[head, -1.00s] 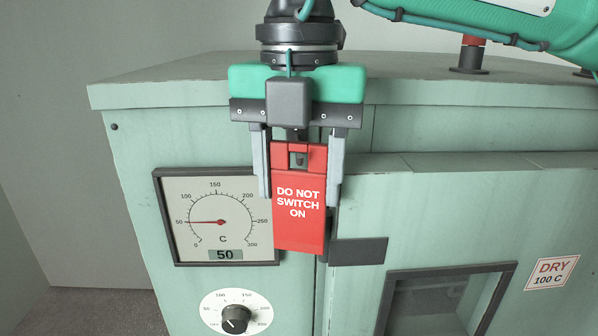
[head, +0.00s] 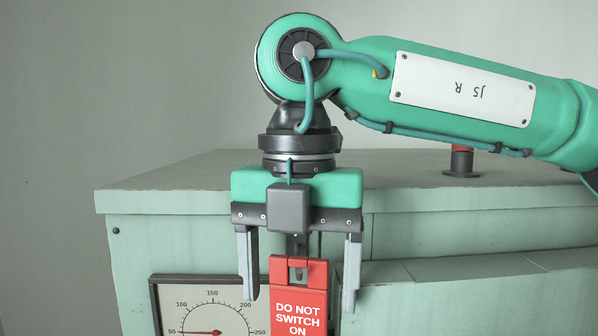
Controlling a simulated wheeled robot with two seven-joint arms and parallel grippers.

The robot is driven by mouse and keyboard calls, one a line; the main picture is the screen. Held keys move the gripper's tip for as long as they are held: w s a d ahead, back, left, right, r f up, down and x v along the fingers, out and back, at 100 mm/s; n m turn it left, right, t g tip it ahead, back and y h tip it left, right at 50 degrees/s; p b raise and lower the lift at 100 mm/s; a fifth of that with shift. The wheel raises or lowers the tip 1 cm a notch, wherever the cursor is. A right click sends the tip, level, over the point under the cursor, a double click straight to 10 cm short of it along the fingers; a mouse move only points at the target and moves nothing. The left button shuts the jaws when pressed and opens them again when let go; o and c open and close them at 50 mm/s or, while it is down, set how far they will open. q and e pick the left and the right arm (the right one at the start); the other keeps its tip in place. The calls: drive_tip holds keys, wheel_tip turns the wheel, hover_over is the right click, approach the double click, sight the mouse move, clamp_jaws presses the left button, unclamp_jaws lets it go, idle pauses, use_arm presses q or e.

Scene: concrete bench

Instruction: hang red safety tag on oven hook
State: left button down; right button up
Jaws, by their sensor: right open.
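The red safety tag (head: 298,296) is upright against the front of the pale green oven, with "DO NOT SWITCH ON" facing me. Its lower end is cut off by the picture edge. A small dark piece, which looks like the oven hook (head: 298,273), shows in the slot at the tag's top; how it sits in the slot is hard to tell. My right gripper (head: 298,303) points down over the tag. Its fingers stand open, one on each side of the tag, with gaps to both tag edges. My left gripper is not in view.
The oven top (head: 400,208) spreads behind the gripper, with a dark post with a red part (head: 461,160) at the right. A temperature gauge (head: 210,305) is on the oven front, left of the tag. The wall space at the left is clear.

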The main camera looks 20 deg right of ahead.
wheel_tip(320, 180, up, 10)
drive_tip(key=b, duration=0.2)
drive_tip(key=shift+b, duration=0.35)
drive_tip(key=shift+r+p, duration=0.45)
drive_tip(key=shift+r, duration=0.95)
